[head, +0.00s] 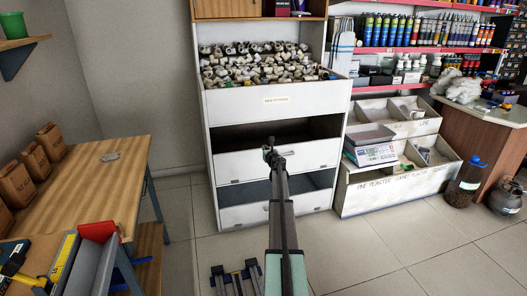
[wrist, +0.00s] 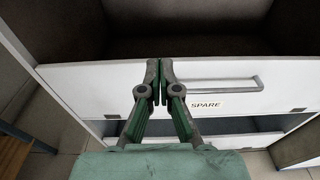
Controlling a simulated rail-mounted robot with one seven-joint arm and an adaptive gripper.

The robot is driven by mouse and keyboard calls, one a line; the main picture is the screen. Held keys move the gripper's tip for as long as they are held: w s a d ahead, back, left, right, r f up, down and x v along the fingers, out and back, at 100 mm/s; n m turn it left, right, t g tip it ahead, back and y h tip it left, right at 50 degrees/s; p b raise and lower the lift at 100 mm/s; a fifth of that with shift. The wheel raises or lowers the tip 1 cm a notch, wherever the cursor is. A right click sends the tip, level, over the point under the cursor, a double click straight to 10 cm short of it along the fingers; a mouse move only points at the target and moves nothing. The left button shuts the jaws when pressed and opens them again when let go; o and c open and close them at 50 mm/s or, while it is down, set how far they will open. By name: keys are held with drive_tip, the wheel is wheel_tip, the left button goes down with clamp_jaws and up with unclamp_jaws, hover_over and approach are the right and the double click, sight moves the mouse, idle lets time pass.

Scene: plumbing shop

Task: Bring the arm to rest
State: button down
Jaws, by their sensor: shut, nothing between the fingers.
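My gripper (head: 270,145) is at the end of my arm, stretched out in front of the white drawer cabinet (head: 204,130). In the wrist view my gripper (wrist: 158,84) has its two green fingers together and nothing between them. Behind the fingers is a white drawer front (wrist: 90,85) with a grey bar handle (wrist: 215,84) and a "SPARE" label (wrist: 205,105).
The cabinet's top bin (head: 275,101) is heaped with pipe fittings. A wooden table (head: 100,180) with brown bags stands at the left. A scale (head: 370,152) sits on white bins at the right. Tiled floor (head: 365,250) is clear at the lower right.

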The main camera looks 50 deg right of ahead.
drive_tip(key=shift+s+a+r, duration=0.35)
drive_tip(key=shift+s+r, duration=0.3)
drive_tip(key=shift+r, duration=0.05)
